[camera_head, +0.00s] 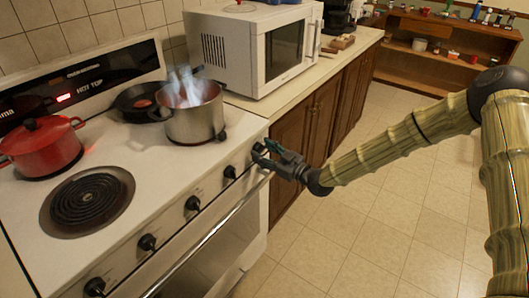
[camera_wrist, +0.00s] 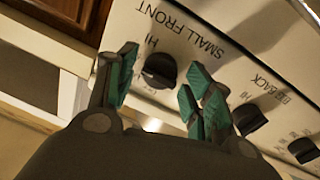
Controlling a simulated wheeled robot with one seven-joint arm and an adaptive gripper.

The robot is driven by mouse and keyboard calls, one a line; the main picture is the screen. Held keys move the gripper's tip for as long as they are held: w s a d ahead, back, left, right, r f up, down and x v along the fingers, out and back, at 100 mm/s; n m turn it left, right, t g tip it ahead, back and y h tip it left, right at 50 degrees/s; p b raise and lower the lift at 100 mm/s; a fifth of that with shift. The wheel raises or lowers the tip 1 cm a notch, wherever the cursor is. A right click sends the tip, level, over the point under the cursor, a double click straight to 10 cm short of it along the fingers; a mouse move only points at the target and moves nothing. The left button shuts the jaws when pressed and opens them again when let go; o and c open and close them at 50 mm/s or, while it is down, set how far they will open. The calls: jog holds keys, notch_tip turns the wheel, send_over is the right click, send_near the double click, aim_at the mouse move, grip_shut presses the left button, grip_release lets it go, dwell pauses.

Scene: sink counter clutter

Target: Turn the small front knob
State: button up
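The small front knob (camera_wrist: 160,70) is a round black knob on the white stove front, under the printed words "SMALL FRONT" in the wrist view. My gripper (camera_wrist: 158,84) is open, with one green-padded finger on each side of this knob. I see a gap between each finger and the knob, and cannot tell any contact. In the head view my gripper (camera_head: 262,155) is at the right end of the stove's knob row and mostly hides the knob there.
The neighbouring big back knob (camera_wrist: 248,118) is close to my right finger. An oven handle (camera_head: 215,232) runs below the knobs. A steaming pot (camera_head: 195,118), a dark pan (camera_head: 135,100) and a red pot (camera_head: 42,148) stand on the stove. Floor to the right is clear.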

jog(key=c, duration=0.7)
jog(key=shift+m+b, duration=0.45)
jog(key=shift+m, duration=0.05)
jog(key=o, duration=1)
jog(key=shift+o, duration=0.2)
jog(key=v, duration=1.2)
